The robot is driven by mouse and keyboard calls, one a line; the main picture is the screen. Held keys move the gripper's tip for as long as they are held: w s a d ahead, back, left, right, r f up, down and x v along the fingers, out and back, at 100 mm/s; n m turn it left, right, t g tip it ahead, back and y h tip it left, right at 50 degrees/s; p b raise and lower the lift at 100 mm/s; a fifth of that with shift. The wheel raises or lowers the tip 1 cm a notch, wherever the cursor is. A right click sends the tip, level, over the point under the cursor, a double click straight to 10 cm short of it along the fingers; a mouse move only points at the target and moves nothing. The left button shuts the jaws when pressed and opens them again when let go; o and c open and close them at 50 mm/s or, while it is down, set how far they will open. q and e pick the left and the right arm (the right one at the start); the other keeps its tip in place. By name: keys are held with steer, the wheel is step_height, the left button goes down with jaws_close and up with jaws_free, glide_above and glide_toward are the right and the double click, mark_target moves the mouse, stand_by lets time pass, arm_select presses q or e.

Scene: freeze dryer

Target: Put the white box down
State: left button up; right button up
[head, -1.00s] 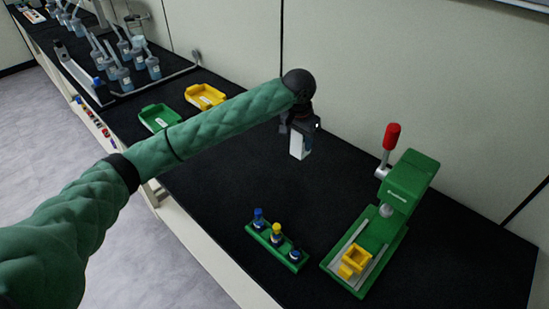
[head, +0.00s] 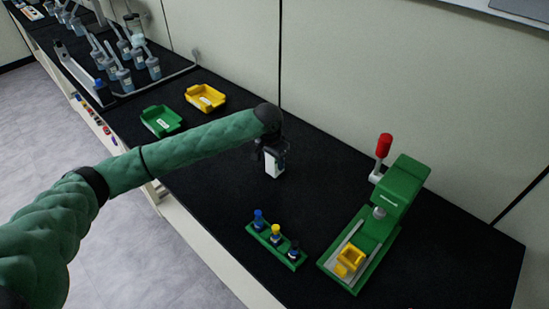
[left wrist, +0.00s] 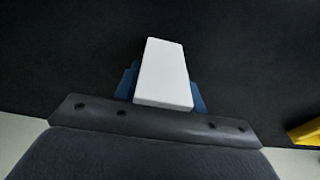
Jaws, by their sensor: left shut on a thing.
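The white box (head: 273,165) is held in my left gripper (head: 273,153), below the end of the green arm, over the black bench top (head: 225,172). In the left wrist view the white box (left wrist: 163,74) sits between the two blue fingers of the gripper (left wrist: 163,88), which are shut on it. Black surface lies behind it. I cannot tell whether the bottom of the box touches the bench. My right gripper is not in view.
A green tray (head: 178,121) and a yellow tray (head: 218,104) lie left of the box. A green rack (head: 287,257) with capped vials stands in front. A green press (head: 400,185) with a red handle stands at the right. Open bench surrounds the box.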

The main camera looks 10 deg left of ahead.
arm_select(q)
steer(key=shift+f, duration=0.1)
steer(key=o, duration=0.9)
steer(key=shift+o, duration=0.2)
